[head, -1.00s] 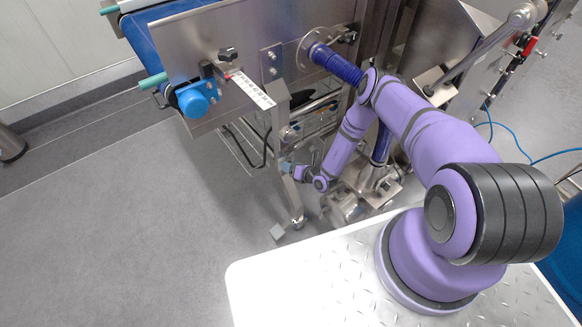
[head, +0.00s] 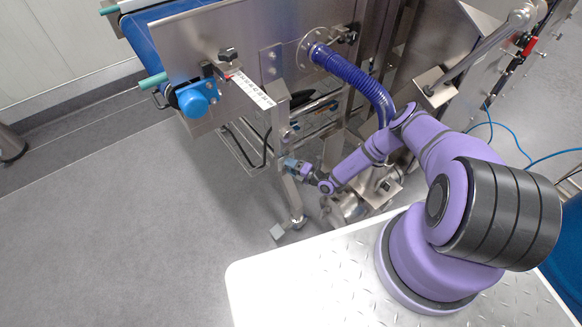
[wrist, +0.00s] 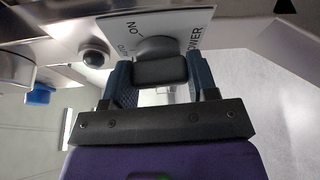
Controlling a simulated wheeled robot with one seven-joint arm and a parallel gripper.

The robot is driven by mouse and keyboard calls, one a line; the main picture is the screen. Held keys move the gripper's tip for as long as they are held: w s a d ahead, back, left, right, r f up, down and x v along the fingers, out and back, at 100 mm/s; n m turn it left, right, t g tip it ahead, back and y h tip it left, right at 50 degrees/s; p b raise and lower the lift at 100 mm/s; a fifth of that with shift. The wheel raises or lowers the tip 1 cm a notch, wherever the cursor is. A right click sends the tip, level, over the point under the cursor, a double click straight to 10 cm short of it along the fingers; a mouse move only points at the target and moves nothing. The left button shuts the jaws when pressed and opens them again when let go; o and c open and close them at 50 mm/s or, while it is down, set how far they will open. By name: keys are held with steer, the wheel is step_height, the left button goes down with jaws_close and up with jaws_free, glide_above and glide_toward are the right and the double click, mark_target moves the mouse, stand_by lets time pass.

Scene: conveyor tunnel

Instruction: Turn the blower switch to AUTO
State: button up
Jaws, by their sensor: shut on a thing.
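The blower switch (wrist: 155,46) is a dark grey rotary knob on a white label plate (wrist: 191,22) in the wrist view. The plate shows "ON", a second partly readable mark and part of the word "BLOWER", all turned in this view. My gripper (wrist: 161,74) is shut on the knob, with one blue-grey finger on each side of its handle. The exact angle of the knob's pointer is hard to tell. In the head view my gripper (head: 294,166) is low beside the conveyor's steel leg, and the switch itself cannot be made out.
A dark round button (wrist: 94,55) and a blue knob (wrist: 40,94) are left of the switch. In the head view, the steel leg (head: 283,150), a blue ribbed hose (head: 358,78) and machine frames crowd the arm. The floor (head: 130,230) at left is clear.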

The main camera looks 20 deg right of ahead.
steer(key=shift+m, duration=0.5)
steer(key=o, duration=0.9)
steer(key=shift+d, duration=0.1)
steer(key=v, duration=1)
steer(key=shift+s+d+f, duration=0.25)
